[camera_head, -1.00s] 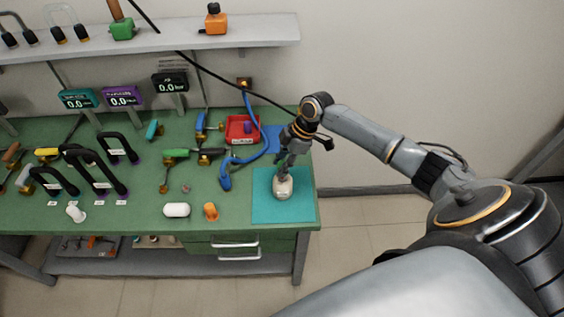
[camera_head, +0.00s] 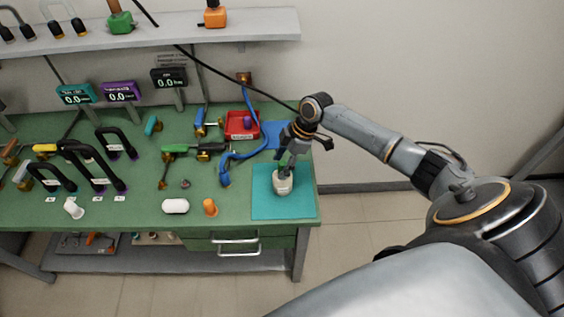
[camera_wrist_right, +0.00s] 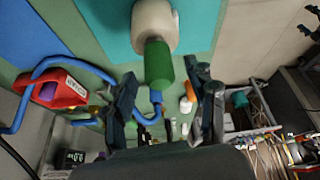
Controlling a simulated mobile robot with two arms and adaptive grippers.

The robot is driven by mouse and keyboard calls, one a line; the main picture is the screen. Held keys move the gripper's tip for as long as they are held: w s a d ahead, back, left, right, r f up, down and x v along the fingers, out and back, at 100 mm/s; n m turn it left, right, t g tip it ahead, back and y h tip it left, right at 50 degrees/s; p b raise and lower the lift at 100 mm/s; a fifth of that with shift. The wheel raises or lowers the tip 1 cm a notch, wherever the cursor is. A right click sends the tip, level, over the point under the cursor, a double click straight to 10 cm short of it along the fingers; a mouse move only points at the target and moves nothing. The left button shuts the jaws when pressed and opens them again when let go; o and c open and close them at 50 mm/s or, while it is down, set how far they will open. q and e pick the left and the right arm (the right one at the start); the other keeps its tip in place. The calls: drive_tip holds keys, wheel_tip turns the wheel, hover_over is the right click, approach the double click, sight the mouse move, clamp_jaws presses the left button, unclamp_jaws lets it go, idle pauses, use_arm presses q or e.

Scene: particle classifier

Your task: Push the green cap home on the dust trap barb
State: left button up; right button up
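The dust trap (camera_head: 283,184) is a pale, rounded body on the teal mat (camera_head: 262,208), at the right end of the bench. In the right wrist view its white body (camera_wrist_right: 154,24) is at the top. The green cap (camera_wrist_right: 158,66) lies in line with it, against its near end. Whether the cap is fully seated on the barb cannot be told, as the barb is hidden. My right gripper (camera_head: 287,168) is directly over the trap. In the wrist view its fingers (camera_wrist_right: 160,75) stand on both sides of the cap, with gaps visible. My left gripper is out of view.
A red tray (camera_head: 233,134) and a blue hose (camera_head: 249,154) lie left of my right gripper. A white capsule (camera_head: 175,206) and an orange cap-like piece (camera_head: 210,207) stand near the front edge. Valves and black handles fill the left. A shelf (camera_head: 150,35) runs above.

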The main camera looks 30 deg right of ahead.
drive_tip(key=v, duration=1.2)
drive_tip(key=shift+a, duration=0.1)
